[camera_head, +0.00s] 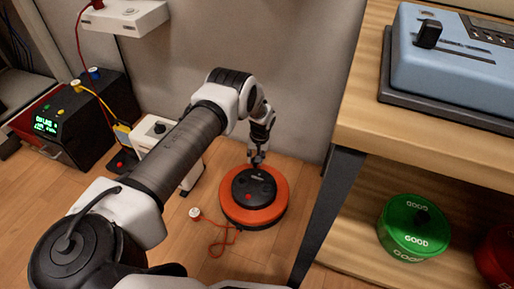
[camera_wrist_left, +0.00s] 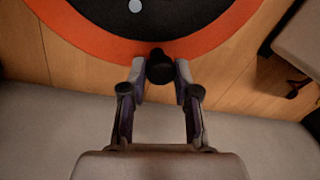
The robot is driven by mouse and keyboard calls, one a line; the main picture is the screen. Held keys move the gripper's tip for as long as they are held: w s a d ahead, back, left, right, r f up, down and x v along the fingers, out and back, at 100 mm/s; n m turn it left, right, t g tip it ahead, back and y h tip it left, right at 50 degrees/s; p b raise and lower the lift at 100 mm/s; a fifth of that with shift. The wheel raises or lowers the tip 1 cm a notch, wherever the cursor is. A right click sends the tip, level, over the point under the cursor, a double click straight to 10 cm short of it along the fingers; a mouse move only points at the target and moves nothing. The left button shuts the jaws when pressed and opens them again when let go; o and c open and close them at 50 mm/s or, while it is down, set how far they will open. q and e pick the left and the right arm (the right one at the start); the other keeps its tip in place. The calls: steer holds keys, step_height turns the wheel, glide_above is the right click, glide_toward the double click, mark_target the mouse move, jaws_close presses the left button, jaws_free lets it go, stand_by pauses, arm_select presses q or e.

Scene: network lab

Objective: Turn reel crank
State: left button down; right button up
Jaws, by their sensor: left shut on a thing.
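The orange reel (camera_head: 240,211) with a black top lies flat on the wooden floor near the wall. Its orange rim (camera_wrist_left: 100,46) and black centre fill the top of the left wrist view. A dark crank knob (camera_wrist_left: 159,66) stands at the reel's edge. My left gripper (camera_wrist_left: 159,72) reaches down from above and is shut on this crank knob, with a finger on each side. In the head view the gripper (camera_head: 257,158) is at the reel's far side. The rest of the crank is hard to make out. My right gripper is not in view.
A red cord with a white plug (camera_head: 195,213) lies on the floor left of the reel. A wooden workbench (camera_head: 365,100) with a dark leg (camera_head: 328,215) stands close on the right. A black device (camera_head: 75,120) with a green display stands at the left.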

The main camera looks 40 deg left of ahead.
arm_select(q)
steer(key=c, duration=0.8)
jaws_free()
steer(key=shift+c, duration=0.2)
step_height(320, 180, up, 12)
steer(key=d, duration=0.1)
steer(key=shift+w, duration=0.3)
steer(key=shift+f, duration=0.1)
steer(key=shift+c, duration=0.2)
